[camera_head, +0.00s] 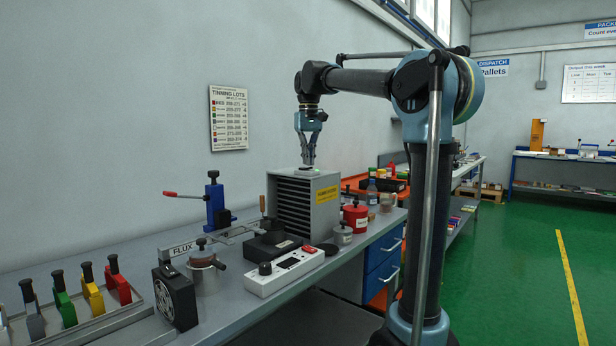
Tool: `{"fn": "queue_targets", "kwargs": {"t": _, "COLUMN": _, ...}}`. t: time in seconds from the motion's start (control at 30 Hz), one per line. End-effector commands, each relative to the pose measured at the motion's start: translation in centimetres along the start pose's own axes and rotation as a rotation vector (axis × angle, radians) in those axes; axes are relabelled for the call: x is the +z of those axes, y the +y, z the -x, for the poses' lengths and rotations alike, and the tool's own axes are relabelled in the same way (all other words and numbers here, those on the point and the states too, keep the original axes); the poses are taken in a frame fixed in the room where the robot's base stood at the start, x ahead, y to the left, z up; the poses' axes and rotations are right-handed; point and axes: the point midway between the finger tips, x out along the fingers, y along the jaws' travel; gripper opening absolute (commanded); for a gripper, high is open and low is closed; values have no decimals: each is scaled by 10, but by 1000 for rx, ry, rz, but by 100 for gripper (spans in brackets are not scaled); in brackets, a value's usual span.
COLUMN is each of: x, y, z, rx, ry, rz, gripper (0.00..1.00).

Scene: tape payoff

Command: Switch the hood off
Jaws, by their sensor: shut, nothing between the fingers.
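A grey louvred box with a yellow label (327,195), which looks like the hood, stands on the grey bench near the middle of the picture. The label is too small to read. My gripper (309,164) points straight down over the top of this box. Its fingers are shut with nothing between them. The fingertips are at or just above a small dark and pale fitting (307,171) on the box top. I cannot tell whether they touch it, and the fitting's on or off state is not clear.
A white control box (284,271) with a black knob and a black fan box (175,296) stand in front on the bench (225,318). A blue press (215,200) is to the left, a red pot (355,218) to the right.

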Motion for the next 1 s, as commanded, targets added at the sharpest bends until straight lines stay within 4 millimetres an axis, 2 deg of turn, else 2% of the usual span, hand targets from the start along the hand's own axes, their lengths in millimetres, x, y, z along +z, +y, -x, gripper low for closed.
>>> {"fn": "queue_targets", "kwargs": {"t": 0.8, "x": 0, "y": 0, "z": -10, "rx": 0, "ry": 0, "rz": 0, "gripper": 0}}
{"fn": "queue_targets", "kwargs": {"t": 1.0, "x": 0, "y": 0, "z": -3, "rx": 0, "ry": 0, "rz": 0, "gripper": 0}}
